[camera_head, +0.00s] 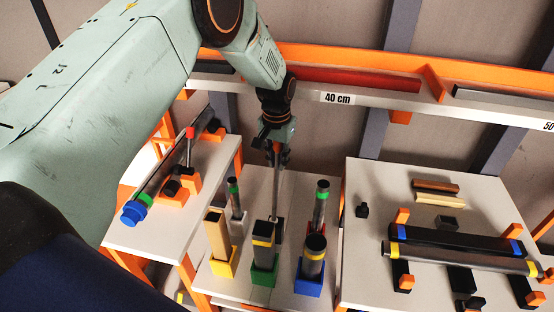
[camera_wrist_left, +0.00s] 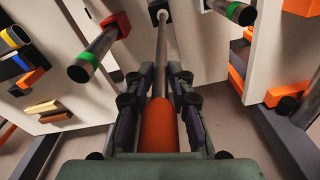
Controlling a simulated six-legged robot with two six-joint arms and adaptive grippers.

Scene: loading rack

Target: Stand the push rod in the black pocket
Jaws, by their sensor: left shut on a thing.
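My left gripper (camera_head: 277,158) points down over the middle of the rack table and is shut on the push rod (camera_wrist_left: 163,50), a thin grey rod. In the left wrist view the rod runs between the fingers, with an orange rounded part (camera_wrist_left: 159,125) closer to the camera. In the head view the rod (camera_head: 276,190) hangs about upright above the black pocket (camera_head: 279,231), which is partly hidden behind the green pocket. The rod's far end meets a small black part in the left wrist view; I cannot tell whether it is inside the pocket. My right gripper is not in view.
Tubes stand close by in the yellow (camera_head: 220,265), green (camera_head: 263,272) and blue (camera_head: 308,285) pockets. Two green-banded tubes (camera_head: 234,190) (camera_head: 321,200) flank the rod. The right table (camera_head: 370,260) holds dark bars; an orange shelf beam (camera_head: 345,58) runs behind.

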